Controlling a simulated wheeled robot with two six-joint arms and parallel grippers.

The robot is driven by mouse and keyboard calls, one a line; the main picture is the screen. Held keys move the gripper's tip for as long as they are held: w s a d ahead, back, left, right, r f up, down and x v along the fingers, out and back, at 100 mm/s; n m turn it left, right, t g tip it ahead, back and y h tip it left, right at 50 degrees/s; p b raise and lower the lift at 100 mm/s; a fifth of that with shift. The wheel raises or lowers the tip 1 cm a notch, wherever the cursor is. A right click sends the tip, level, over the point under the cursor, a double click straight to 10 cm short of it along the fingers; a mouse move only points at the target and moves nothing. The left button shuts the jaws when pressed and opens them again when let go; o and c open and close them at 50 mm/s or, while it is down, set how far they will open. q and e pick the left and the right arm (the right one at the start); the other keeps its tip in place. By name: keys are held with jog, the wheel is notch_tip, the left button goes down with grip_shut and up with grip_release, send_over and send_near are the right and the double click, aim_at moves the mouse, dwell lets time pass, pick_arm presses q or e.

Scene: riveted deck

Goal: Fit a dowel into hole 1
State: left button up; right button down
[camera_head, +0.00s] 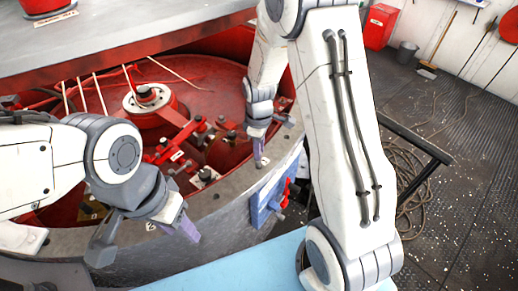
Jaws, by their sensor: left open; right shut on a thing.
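My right gripper (258,148) points down over the rim of the round red tub, right of the middle. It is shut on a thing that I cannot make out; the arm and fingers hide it. My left gripper (145,240) is open and empty near the tub's front edge, its fingers spread apart. Several thin pale sticks, which look like dowels (100,93), stand at the left of the red tub (210,75). Another pale stick (172,70) lies slanted at the back. Small numbered labels sit around the tub, too small to read surely. I cannot tell which hole is hole 1.
Red fittings and a round hub (150,97) stand inside the tub. A blue block with a red handle (268,203) is on the tub's outer wall. A grey tabletop (120,25) overhangs the back left. A coiled rope (408,180) lies on the deck at right.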

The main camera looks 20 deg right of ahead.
jog(key=shift+f+b, duration=0.85)
jog(key=shift+f, duration=0.55)
dwell(0.5)
jog(key=c, duration=0.6)
grip_release()
jog(key=shift+r, duration=0.1)
jog(key=shift+c, duration=0.2)
notch_tip(320, 180, up, 10)
jog(key=shift+r, duration=0.25)
jog(key=shift+a, duration=0.1)
